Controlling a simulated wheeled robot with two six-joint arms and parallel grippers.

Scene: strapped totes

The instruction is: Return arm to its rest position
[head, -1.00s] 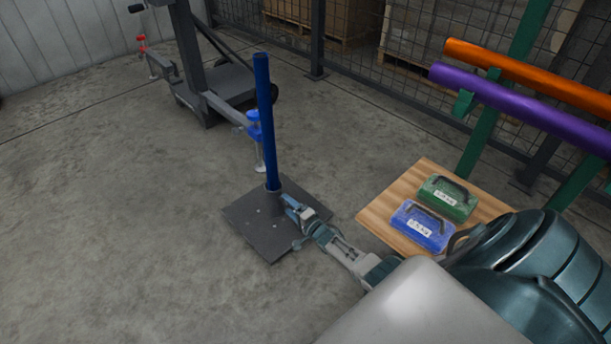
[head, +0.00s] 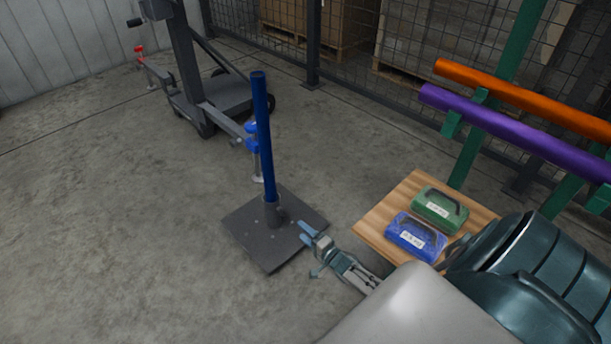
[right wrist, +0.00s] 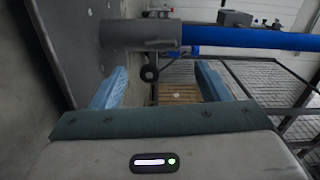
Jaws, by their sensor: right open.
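My right gripper (head: 311,250) is open and empty, just right of the dark base plate of a blue post in the head view. In the right wrist view its two blue fingers (right wrist: 160,88) stand wide apart with nothing between them. The blue post (head: 264,140) stands upright in a grey socket on the square plate (head: 262,245). In the right wrist view the post (right wrist: 250,37) and its socket (right wrist: 140,33) lie across the picture beyond the fingers, apart from them. My left gripper is not in view.
A wooden board (head: 376,222) holds a green case (head: 438,207) and a blue case (head: 411,238) near my right arm. Purple (head: 520,130) and orange (head: 530,100) tubes lie on a green rack. A wheeled lift (head: 225,98) stands behind the post. Floor on the left is clear.

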